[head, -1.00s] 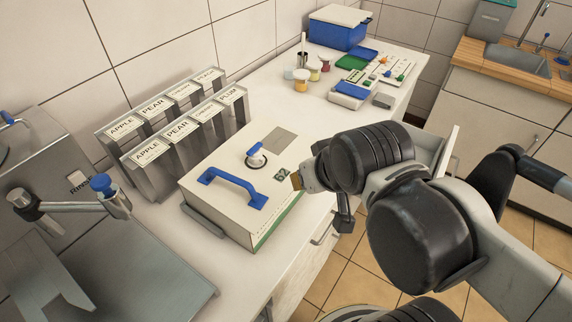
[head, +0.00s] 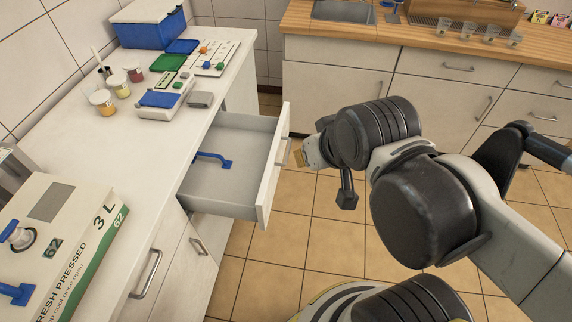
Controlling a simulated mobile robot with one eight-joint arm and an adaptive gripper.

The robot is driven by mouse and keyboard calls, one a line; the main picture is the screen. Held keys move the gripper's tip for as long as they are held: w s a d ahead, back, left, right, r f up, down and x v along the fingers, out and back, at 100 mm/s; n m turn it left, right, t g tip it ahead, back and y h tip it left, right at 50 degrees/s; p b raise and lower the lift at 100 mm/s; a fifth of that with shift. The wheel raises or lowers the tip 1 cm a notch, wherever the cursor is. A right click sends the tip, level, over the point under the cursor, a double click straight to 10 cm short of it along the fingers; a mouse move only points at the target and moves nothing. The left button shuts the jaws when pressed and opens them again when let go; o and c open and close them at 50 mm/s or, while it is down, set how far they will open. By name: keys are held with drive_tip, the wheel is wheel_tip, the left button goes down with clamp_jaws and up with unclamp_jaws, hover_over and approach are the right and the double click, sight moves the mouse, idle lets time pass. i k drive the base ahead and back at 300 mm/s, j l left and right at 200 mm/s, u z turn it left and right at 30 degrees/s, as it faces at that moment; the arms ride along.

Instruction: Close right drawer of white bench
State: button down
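The white bench (head: 95,168) runs along the left of the head view. Its right drawer (head: 268,190) is pulled well out over the floor, with a bar handle (head: 284,150) on its front. A blue handle-shaped object (head: 213,159) lies inside the drawer. My gripper (head: 299,158) is just right of the drawer front in the picture, close to the handle. Only a small yellowish tip shows; my arm hides the rest. I cannot tell whether it touches the handle or whether its fingers are open or shut.
On the bench stand a blue box (head: 148,27), several small jars (head: 118,84) and a white carton (head: 62,225). A closed lower door (head: 150,265) is left of the drawer. A wood-topped counter (head: 430,45) stands behind. Tiled floor (head: 290,250) is clear between them.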

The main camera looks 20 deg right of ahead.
sight(255, 144)
drive_tip(key=k, duration=0.65)
drive_tip(key=i+l+u, duration=0.25)
drive_tip(key=l+u, duration=0.25)
drive_tip(key=i+l+u, duration=0.1)
drive_tip(key=l+u, duration=0.15)
drive_tip(key=l, duration=0.2)
